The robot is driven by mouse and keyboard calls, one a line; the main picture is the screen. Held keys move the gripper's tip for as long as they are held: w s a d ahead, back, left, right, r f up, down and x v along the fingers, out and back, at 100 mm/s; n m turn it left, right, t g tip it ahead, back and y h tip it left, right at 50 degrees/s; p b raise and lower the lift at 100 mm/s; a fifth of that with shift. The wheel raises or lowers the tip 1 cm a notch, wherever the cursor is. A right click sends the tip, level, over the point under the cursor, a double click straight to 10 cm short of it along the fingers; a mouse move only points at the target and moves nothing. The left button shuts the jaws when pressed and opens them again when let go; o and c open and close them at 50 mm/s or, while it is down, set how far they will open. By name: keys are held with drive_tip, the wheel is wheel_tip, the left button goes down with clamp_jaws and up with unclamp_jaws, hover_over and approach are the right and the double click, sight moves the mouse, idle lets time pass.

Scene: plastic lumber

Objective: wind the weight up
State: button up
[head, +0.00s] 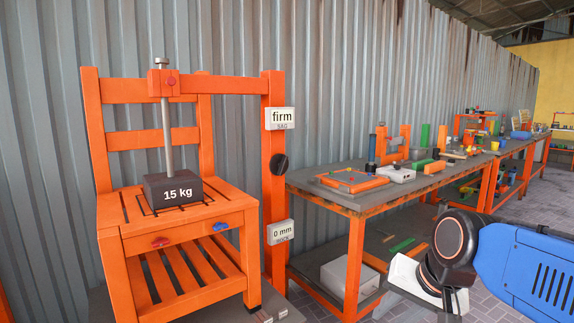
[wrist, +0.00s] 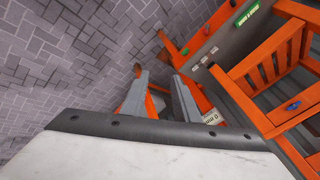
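The dark weight (head: 172,190) marked "15 kg" sits on the slatted top of an orange stand (head: 185,228) in the head view, with an upright metal rod (head: 167,135) above it. The rod runs up into an orange block (head: 163,83) on the top beam. A dark round knob (head: 280,164) is on the right post, between a sign reading "firm" (head: 282,117) and a sign reading "0 mm" (head: 281,232). My gripper (wrist: 158,84) shows two grey fingers apart with nothing between them. In the wrist view the stand (wrist: 262,90) is to its right.
A red handle (head: 160,242) and a blue handle (head: 221,227) are on the stand's front rail. A long workbench (head: 330,203) with tools and blocks runs along the corrugated wall to the right. A grey box (head: 350,276) lies on its lower shelf. Paved floor (wrist: 60,60) is clear in the wrist view.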

drive_tip(key=w+a+r+m+t+y, duration=0.1)
drive_tip(key=w+a+r+m, duration=0.1)
drive_tip(key=w+r+m, duration=0.4)
drive_tip(key=w+a+r+m+y, duration=0.1)
drive_tip(key=w+a+r+m, duration=0.15)
drive_tip(key=w, duration=0.55)
wheel_tip(320, 180, up, 16)
drive_tip(key=m+t+y, duration=0.4)
drive_tip(key=m+y, duration=0.1)
drive_tip(key=m, duration=1.4)
hover_over(285, 163)
drive_tip(key=s+d, duration=1.2)
drive_tip(key=s, duration=0.1)
drive_tip(key=x, duration=1.7)
drive_tip(key=shift+a+r, duration=0.2)
drive_tip(key=shift+a, duration=0.05)
drive_tip(key=shift+w, duration=0.15)
clamp_jaws()
